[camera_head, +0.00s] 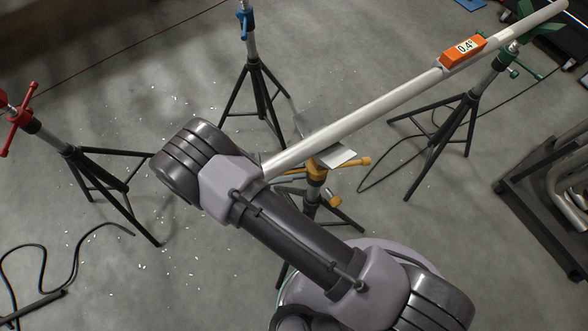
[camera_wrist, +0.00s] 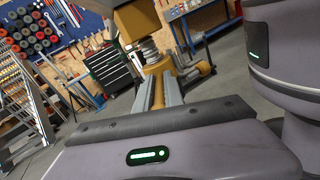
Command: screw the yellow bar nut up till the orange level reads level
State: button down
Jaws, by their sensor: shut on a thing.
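The orange level (camera_head: 463,50) sits on the long pale pipe (camera_head: 385,101) and its display reads 0.4°. The yellow bar nut (camera_head: 317,171) is on the stand under the pipe's near part, below a grey metal head. In the wrist view the yellow bar nut (camera_wrist: 158,67) sits around a threaded screw (camera_wrist: 149,50), with a yellow arm of it to the right. My gripper (camera_wrist: 159,84) is shut on the nut, its two grey fingers reaching to it. In the head view my arm hides the gripper and the pipe's near end.
A green stand (camera_head: 470,105) bears the pipe's far part. A blue stand (camera_head: 252,75) and a red stand (camera_head: 72,153) stand apart from the pipe. Black cables lie on the floor. A dark cart (camera_head: 545,205) is at the right. A tool cabinet (camera_wrist: 112,68) shows behind.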

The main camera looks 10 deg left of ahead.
jog(key=c, duration=1.5)
grip_release()
jog(key=shift+o, duration=0.2)
jog(key=p+v, duration=0.1)
jog(key=v, duration=0.6)
jog(key=shift+a, duration=0.2)
